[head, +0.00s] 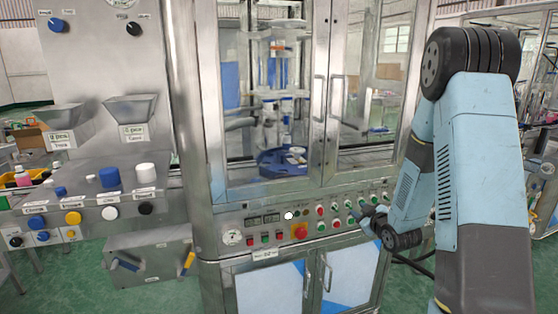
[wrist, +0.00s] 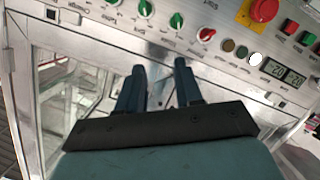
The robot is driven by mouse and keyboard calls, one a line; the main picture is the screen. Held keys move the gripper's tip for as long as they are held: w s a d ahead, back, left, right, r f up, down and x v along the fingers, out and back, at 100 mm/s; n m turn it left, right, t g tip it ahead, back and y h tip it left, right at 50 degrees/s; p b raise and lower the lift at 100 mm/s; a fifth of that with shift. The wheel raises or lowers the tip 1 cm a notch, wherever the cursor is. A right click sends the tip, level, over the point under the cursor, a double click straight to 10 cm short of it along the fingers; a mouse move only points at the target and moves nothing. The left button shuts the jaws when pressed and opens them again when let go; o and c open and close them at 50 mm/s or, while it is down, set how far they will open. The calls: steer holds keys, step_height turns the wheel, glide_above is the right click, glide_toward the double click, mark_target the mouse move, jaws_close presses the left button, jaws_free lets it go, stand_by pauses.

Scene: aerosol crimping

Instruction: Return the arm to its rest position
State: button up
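My arm (head: 480,160) stands at the right in the head view, bent down in front of the crimping machine's control panel (head: 270,222). My gripper (head: 368,218) is low at the panel's right part, partly hidden by my wrist. In the wrist view my gripper (wrist: 160,66) shows two dark blue fingers with a clear gap between them and nothing held. The fingertips point toward the lower edge of the panel. I cannot tell whether they touch it.
The panel carries a red emergency button (head: 299,231), green switches (wrist: 177,20) and small displays (wrist: 283,72). Closed glass doors (head: 265,90) stand above it. A side console (head: 85,185) with knobs and a yellow-handled lever (head: 188,262) is at left. Green floor (head: 70,285) is open in front.

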steer(key=s+r+m+g+h, duration=0.45)
steer(key=s+r, duration=0.85)
steer(key=r, duration=0.4)
steer(key=s+a+r+m+g, duration=0.2)
steer(key=s+r, duration=0.1)
steer(key=s, duration=0.9)
steer(key=s+a+r+m+g+y, duration=0.1)
steer(key=s+a+r+m+g, duration=0.1)
steer(key=s, duration=1)
steer(key=shift+s+a+r+g, duration=0.15)
steer(key=shift+a+r+g, duration=0.2)
steer(key=shift+r, duration=0.25)
steer(key=shift+m, duration=0.25)
